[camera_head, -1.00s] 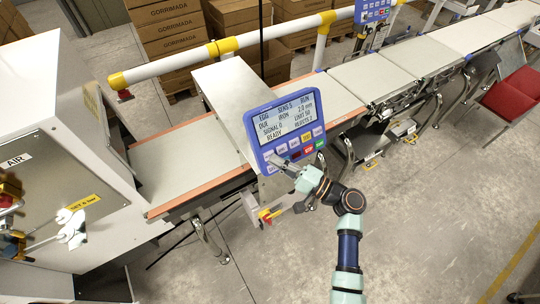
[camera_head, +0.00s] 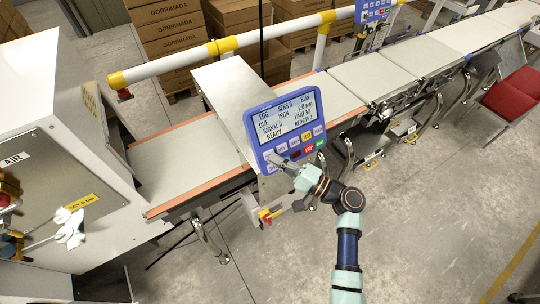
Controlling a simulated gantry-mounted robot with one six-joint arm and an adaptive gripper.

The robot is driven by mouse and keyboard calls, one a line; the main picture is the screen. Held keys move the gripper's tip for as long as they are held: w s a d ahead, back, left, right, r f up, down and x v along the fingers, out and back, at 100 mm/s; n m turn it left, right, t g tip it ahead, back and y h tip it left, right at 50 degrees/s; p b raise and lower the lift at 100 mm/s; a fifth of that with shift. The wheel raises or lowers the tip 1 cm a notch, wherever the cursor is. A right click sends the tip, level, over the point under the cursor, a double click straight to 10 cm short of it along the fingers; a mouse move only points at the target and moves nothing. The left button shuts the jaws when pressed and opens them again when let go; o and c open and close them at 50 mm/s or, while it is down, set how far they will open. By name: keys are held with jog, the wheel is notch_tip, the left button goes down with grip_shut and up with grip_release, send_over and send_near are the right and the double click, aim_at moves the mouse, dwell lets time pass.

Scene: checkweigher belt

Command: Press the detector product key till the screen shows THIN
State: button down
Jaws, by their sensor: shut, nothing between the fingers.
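The detector panel (camera_head: 287,125) is blue, with a grey screen (camera_head: 286,118) above rows of small keys. The screen reads EGG, DUE, IRON, SENS, RUN, 2.0 mm, SIGNAL 0, LIMIT 50 and READY, with a rejects count. My gripper (camera_head: 272,158) is shut and empty. Its tip lies over the lower left keys. I cannot tell whether it touches a key, and the gripper hides part of the key row. The key labels are too small to read surely, so I cannot pick out the product key.
The panel stands at the belt's (camera_head: 185,160) near side. A white rail (camera_head: 270,33) with yellow joints runs behind it. A second blue panel (camera_head: 372,10) is at the top. A grey cabinet (camera_head: 70,150) stands left. Open floor (camera_head: 420,220) lies to the right.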

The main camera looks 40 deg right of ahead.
jog(key=shift+w, duration=0.2)
jog(key=shift+w+d+f+b, duration=0.1)
jog(key=shift+w+f+b, duration=0.2)
jog(key=shift+b, duration=0.2)
dwell(0.4)
jog(key=shift+s+r, duration=0.1)
jog(key=shift+r, duration=0.05)
jog(key=shift+s+r+p, duration=0.3)
jog(key=shift+s+p, duration=0.3)
jog(key=shift+p, duration=0.05)
jog(key=s+a+r+p, duration=0.1)
jog(key=s+r+p, duration=0.1)
jog(key=s+p, duration=0.2)
jog(key=shift+s+a+r+p, duration=0.2)
jog(key=shift+s+r+p, duration=0.15)
jog(key=shift+s, duration=0.3)
